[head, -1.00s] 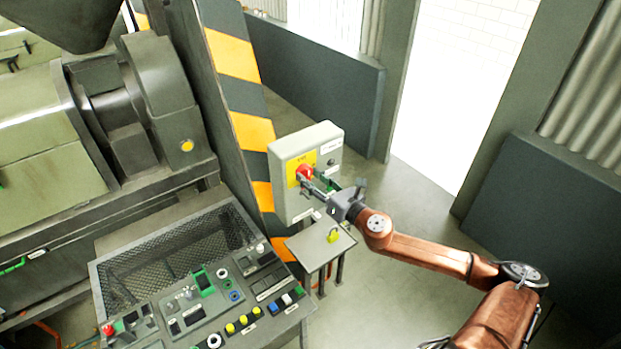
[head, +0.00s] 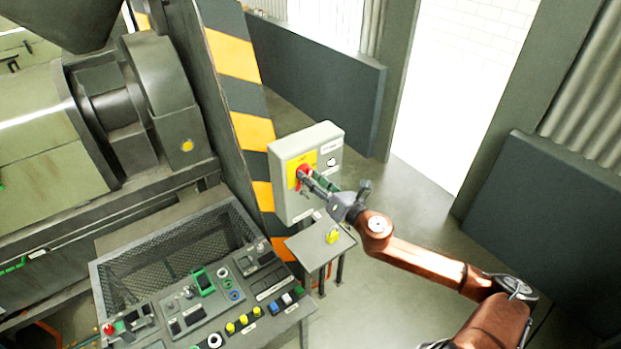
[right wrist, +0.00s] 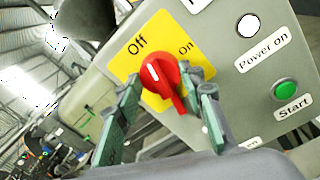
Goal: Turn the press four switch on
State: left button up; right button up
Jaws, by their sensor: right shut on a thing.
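The grey switch box (head: 290,205) stands beside the striped post. Its red rotary switch (right wrist: 160,75) sits on a yellow plate (right wrist: 135,62) marked "Off" and "On". My right gripper (head: 310,180) reaches the box from the right. The round "Power on" lamp (right wrist: 248,26) shows bright white, also in the head view (head: 332,162). My left gripper is not in view.
A green "Start" button (right wrist: 286,90) is on the box's right side. A small stand with a yellow padlock (head: 332,236) is below the box. A control desk (head: 185,310) with several buttons is at the lower left. Open floor lies to the right.

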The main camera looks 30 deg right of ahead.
jog(key=m, duration=0.4)
jog(key=shift+p, duration=0.35)
jog(key=m+p, duration=0.1)
jog(key=m, duration=0.2)
jog(key=shift+m+t+h, duration=0.3)
jog(key=shift+m, duration=0.1)
jog(key=shift+m+h+p, duration=0.4)
jog(key=shift+m+p, duration=1.1)
jog(key=shift+m, duration=2.2)
jog(key=shift+f+m, duration=0.1)
jog(key=shift+m, duration=0.2)
jog(key=o, duration=1.2)
jog(key=shift+c, duration=0.2)
jog(key=shift+a, duration=0.1)
